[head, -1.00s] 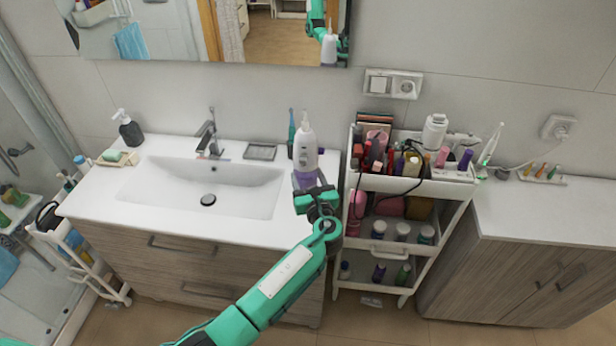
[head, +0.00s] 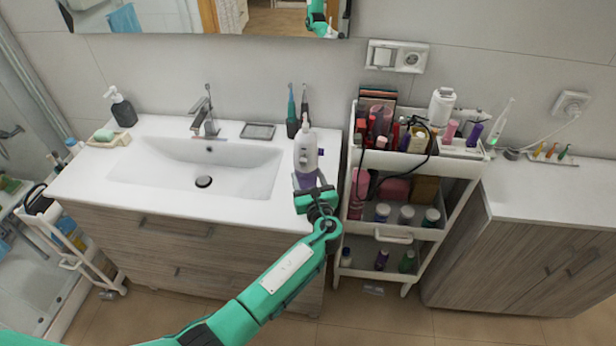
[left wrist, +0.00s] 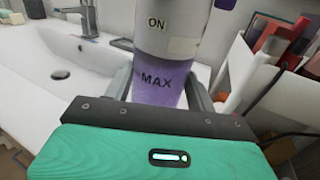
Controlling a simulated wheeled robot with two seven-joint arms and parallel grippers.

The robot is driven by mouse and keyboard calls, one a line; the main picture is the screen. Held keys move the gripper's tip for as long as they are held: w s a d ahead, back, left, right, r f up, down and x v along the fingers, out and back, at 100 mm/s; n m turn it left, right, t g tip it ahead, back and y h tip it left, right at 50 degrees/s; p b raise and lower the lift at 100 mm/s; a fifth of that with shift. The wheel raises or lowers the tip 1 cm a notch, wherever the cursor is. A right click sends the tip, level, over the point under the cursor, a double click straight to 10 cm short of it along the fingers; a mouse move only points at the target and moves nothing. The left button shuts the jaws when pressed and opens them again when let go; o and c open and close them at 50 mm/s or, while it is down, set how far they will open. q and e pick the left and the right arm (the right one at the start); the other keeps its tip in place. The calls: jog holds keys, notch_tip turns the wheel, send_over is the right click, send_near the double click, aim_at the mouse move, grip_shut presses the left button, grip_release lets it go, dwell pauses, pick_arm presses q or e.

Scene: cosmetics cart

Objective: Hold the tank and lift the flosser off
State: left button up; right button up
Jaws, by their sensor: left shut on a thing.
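The flosser (head: 306,150) is a white upright body with a nozzle on top, at the right end of the sink counter in the head view. Its white lower body with an "ON" label shows in the left wrist view (left wrist: 170,30). Below it is the purple translucent tank (left wrist: 162,84), marked "MAX"; in the head view its purple part (head: 305,181) shows just above my gripper. The flosser sits on the tank with no clear gap. My left gripper (head: 316,200) is shut on the tank, one finger on each side. The tank's bottom is hidden. My right gripper is not in view.
Behind the flosser stand toothbrushes in a dark holder (head: 293,127). The sink basin (head: 200,180) and a soap dish (head: 257,131) lie to the left. A loaded white cart (head: 410,163) stands close on the right, with a wooden cabinet (head: 540,205) beyond.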

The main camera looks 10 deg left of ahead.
pick_arm(q)
jog(key=shift+f+b, duration=1.9)
jog(key=shift+f, duration=0.95)
jog(key=shift+f+b, duration=0.25)
jog(key=shift+b, duration=0.05)
